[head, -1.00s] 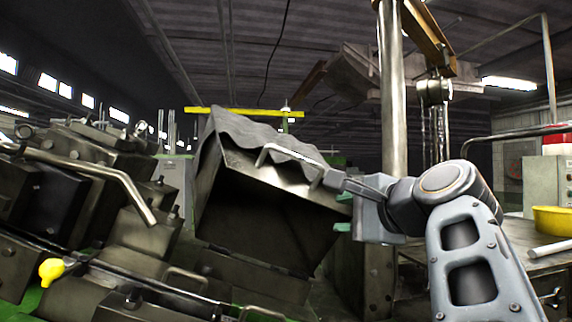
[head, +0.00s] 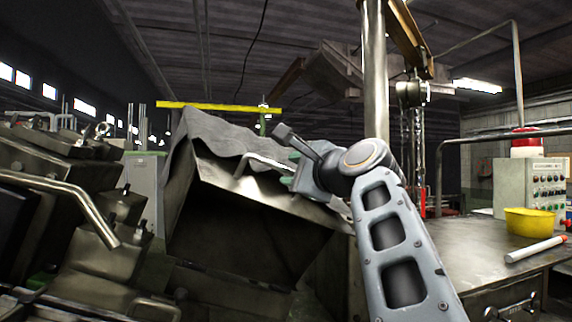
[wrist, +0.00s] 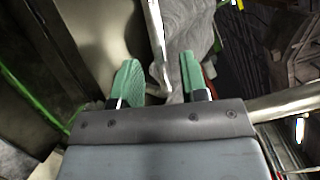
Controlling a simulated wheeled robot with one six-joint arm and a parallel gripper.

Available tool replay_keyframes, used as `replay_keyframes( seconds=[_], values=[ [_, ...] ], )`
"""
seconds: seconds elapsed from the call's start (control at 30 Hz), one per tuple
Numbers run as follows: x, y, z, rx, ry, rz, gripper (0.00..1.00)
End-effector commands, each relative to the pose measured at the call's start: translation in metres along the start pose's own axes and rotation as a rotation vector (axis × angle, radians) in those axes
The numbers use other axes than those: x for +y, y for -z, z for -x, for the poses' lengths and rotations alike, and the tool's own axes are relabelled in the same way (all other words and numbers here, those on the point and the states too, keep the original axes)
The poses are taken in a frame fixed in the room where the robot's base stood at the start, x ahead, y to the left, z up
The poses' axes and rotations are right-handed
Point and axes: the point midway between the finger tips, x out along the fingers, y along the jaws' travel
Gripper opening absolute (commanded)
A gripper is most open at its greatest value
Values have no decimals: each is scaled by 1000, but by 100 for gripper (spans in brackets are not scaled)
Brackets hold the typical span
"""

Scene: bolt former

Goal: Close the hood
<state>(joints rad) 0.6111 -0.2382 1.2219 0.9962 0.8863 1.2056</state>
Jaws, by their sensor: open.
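The hood (head: 205,178) is a grey metal cover with a wavy top, standing raised and tilted in the middle of the head view, its dark underside open towards me. My gripper (head: 290,169) is at the right end of this handle. In the wrist view the two green fingers of my gripper (wrist: 161,82) are apart. The hood's wavy surface lies behind the right finger.
A steel post (head: 375,75) rises behind my arm. A bench (head: 485,262) on the right bears a yellow bowl (head: 530,221) and a white cylinder (head: 535,249). Dark machine blocks and a bent metal bar (head: 75,200) fill the left. A chain hoist (head: 412,95) hangs at upper right.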

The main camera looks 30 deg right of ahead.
Motion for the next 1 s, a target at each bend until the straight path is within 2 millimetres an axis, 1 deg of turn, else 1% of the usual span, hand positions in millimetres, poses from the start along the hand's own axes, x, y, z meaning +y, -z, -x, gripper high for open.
replay_keyframes(
  seconds=[0.03,0.1,0.3,0.43,0.7,1.0],
  values=[
    [-1,-2,-8,-4,-2,-1,40],
    [-1,-1,-17,-2,-2,-1,40],
    [0,-1,-31,-1,-1,0,40],
    [0,-1,-35,-1,-1,1,40],
    [0,0,-35,0,0,1,40],
    [0,0,-35,0,0,1,11]
  ],
)
